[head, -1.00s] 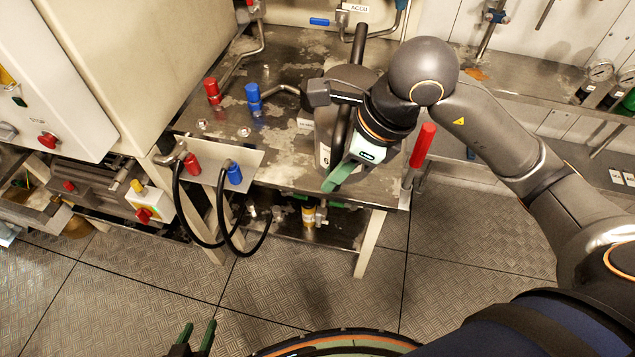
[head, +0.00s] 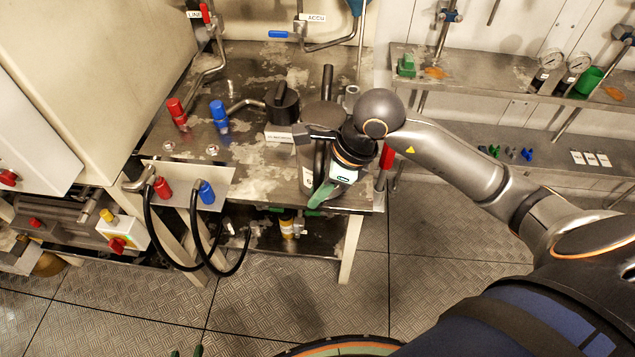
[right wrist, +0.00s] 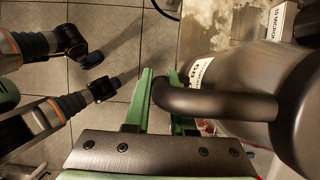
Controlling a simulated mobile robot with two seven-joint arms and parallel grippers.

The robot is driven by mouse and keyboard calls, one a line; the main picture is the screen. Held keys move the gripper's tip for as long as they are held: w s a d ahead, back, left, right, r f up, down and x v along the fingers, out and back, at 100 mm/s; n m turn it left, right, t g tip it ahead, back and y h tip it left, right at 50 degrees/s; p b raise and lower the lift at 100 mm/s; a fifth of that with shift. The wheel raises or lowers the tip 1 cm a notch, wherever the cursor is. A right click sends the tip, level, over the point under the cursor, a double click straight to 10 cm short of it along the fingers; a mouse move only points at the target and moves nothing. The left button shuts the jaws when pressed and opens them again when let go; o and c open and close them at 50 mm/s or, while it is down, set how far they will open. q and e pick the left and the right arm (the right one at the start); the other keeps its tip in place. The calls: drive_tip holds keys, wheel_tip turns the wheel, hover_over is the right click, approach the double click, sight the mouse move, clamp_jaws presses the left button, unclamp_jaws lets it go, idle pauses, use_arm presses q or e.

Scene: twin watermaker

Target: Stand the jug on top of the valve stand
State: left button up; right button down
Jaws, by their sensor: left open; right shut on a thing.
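The jug (head: 322,114) is a dark grey vessel with a looped handle (right wrist: 215,105) and a pale label. My right gripper (right wrist: 158,88) is shut on the handle, with green fingers around it. In the head view, the jug is upright at the front right of a steel stand (head: 240,158) with red and blue valves. The right hand covers part of the jug. Its base is hidden, so I cannot tell whether it touches the top. My left gripper (head: 187,351) barely shows its green fingertips at the bottom edge, open, far from the jug.
A black-topped filter housing (head: 282,105) stands left of the jug. Red (head: 177,113) and blue (head: 220,115) valves rise from the top. An upright red-handled part (head: 387,157) is close on the right. Black hoses (head: 200,240) hang in front. A gauge shelf (head: 480,90) is behind right.

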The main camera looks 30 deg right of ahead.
drive_tip(key=c, duration=1.2)
unclamp_jaws()
drive_tip(key=o, duration=0.4)
drive_tip(key=shift+o, duration=0.2)
drive_tip(key=shift+r, duration=0.1)
drive_tip(key=v, duration=1.2)
